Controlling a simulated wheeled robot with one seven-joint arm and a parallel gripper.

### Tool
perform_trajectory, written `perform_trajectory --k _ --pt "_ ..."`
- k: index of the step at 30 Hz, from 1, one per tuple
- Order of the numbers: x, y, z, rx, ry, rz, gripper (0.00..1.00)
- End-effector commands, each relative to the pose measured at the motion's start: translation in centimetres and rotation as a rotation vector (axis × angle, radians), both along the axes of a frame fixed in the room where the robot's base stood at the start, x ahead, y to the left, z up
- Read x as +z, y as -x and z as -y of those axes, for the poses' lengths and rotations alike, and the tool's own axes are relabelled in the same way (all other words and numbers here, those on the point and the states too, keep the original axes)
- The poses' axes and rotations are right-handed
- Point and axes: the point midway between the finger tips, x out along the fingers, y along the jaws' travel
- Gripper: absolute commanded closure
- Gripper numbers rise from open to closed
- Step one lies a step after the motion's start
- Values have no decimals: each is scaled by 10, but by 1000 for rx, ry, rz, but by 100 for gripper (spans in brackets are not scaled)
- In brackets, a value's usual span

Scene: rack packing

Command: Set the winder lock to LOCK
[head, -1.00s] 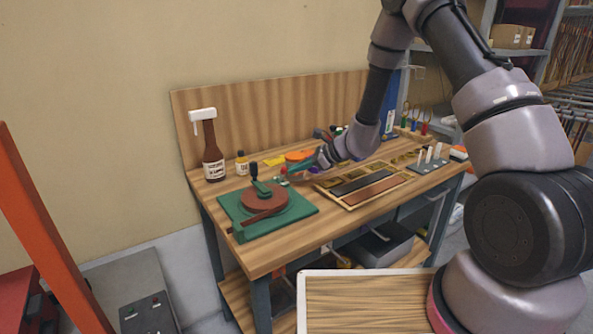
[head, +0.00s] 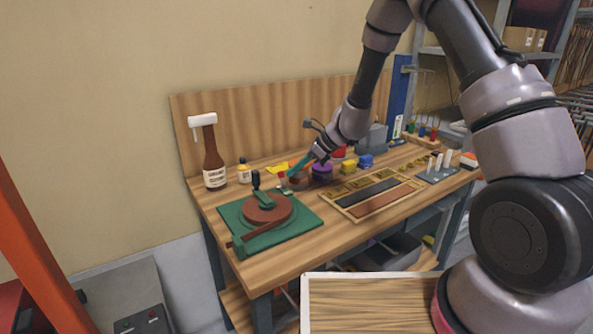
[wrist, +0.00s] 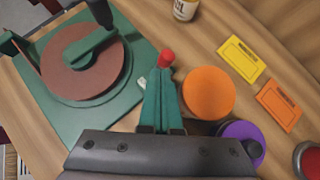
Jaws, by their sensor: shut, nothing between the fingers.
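The winder has a green base (head: 297,228) and a brown disc (head: 268,212) with a green crank and dark knob, at the table's front left. In the wrist view its disc (wrist: 82,62) is at upper left. A small red knob (wrist: 166,58) stands just beyond my fingertips, beside the base; I cannot tell for sure that it is the winder lock or read its setting. A small white mark (wrist: 142,82) lies left of the fingers. My gripper (wrist: 160,76), with teal fingers, is shut and empty. In the head view my gripper (head: 291,174) points down-left behind the winder.
An orange disc (wrist: 208,92) and a purple round item (wrist: 243,134) sit close right of the fingers. Yellow (wrist: 241,60) and orange (wrist: 279,104) cards lie beyond. A brown bottle (head: 214,160) stands behind the winder. A compartment tray (head: 372,195) is to the right.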

Motion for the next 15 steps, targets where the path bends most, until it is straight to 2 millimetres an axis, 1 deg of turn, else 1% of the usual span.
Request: perform_trajectory --k 7,15 --pt "3 0 0 0 -1 2 100" --pt "14 0 0 0 -1 2 100"
